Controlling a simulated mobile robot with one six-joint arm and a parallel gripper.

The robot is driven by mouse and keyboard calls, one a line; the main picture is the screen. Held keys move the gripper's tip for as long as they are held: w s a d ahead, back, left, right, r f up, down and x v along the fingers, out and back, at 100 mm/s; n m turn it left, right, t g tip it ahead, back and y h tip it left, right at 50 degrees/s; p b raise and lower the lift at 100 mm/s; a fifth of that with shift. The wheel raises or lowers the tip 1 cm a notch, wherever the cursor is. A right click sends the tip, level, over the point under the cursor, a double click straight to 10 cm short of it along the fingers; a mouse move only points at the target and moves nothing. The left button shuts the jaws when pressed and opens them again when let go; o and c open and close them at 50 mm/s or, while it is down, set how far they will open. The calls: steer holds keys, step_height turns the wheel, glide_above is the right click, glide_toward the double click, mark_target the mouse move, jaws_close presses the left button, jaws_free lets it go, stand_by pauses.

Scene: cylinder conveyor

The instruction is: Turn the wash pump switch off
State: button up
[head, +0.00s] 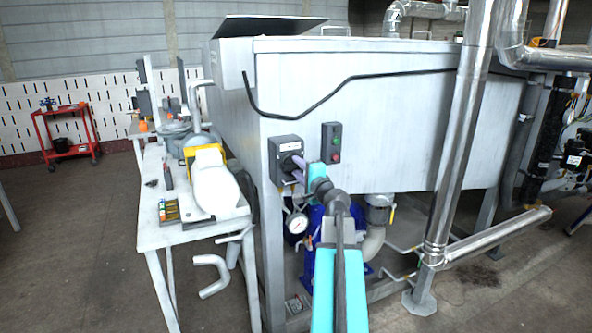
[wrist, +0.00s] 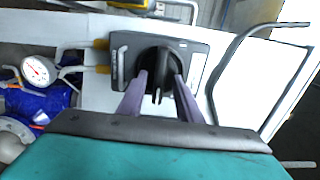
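The wash pump switch is a dark grey box (head: 283,147) with a black rotary knob, mounted on the left corner of the big metal tank. In the wrist view the knob (wrist: 158,68) sits on the face of the box (wrist: 190,47). My gripper (head: 299,167) is at the front of the switch. In the wrist view the two purple fingers of my gripper (wrist: 161,88) stand apart, one on each side of the knob's ridge, with gaps visible. I cannot tell whether either finger touches the knob. In the head view the fingers partly hide the knob.
A control box with green and red buttons (head: 331,143) is just right of the switch. A pressure gauge (head: 297,223) and blue pump (head: 322,240) are below. A cluttered workbench (head: 150,205) stands left, and a shiny vertical pipe (head: 462,130) stands right.

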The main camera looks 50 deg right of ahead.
steer(key=shift+s, duration=0.1)
steer(key=shift+s+a, duration=0.1)
steer(key=shift+s, duration=0.05)
steer(key=b+v, duration=0.3)
steer(key=v, duration=0.5)
steer(key=shift+f, duration=0.15)
steer(key=b+v, duration=0.2)
steer(key=b, duration=0.4)
steer(key=shift+s+f+b, duration=0.1)
steer(key=shift+s+b, duration=0.1)
steer(key=shift+b, duration=0.1)
steer(key=shift+b+v, duration=1.45)
steer(key=shift+b, duration=0.65)
steer(key=shift+r, duration=0.2)
